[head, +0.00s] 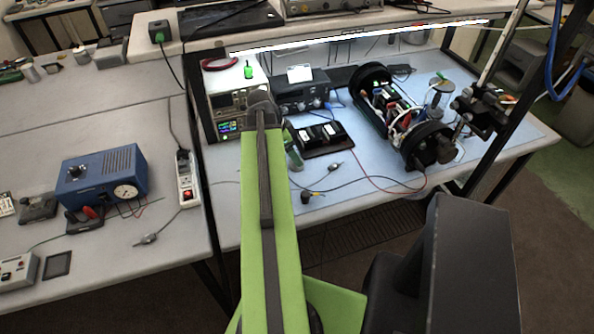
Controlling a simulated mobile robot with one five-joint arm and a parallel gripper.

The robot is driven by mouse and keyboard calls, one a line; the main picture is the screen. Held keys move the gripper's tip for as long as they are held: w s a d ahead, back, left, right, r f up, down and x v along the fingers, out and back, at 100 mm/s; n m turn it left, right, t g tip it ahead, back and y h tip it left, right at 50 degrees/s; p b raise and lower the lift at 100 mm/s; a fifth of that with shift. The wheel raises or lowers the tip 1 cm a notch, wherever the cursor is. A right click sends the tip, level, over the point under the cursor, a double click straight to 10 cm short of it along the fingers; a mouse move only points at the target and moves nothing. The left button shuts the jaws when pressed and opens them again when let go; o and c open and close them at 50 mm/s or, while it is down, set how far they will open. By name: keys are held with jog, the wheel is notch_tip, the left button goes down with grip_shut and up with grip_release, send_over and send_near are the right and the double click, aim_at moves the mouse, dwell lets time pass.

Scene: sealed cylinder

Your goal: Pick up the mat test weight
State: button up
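A small dark piece (305,197) stands on the pale blue mat (345,205) near the mat's front edge, just right of my green arm. It looks like the mat test weight, but it is too small to be sure. Nothing touches it from above. My arm reaches up from the bottom of the head view to a dark joint in front of the instruments. My gripper does not show; the arm seems to hide it. A small green part shows just right of the arm, and I cannot tell whether it is mine.
An opened black cylinder (394,110) with wiring lies at the right of the mat. Thin cables cross the mat near the dark piece. A blue power supply (103,176) stands on the left bench.

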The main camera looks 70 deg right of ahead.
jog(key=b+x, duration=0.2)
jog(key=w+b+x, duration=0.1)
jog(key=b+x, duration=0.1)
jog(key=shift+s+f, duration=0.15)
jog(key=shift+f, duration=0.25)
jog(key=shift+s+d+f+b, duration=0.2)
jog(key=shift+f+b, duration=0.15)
jog(key=shift+b, duration=0.15)
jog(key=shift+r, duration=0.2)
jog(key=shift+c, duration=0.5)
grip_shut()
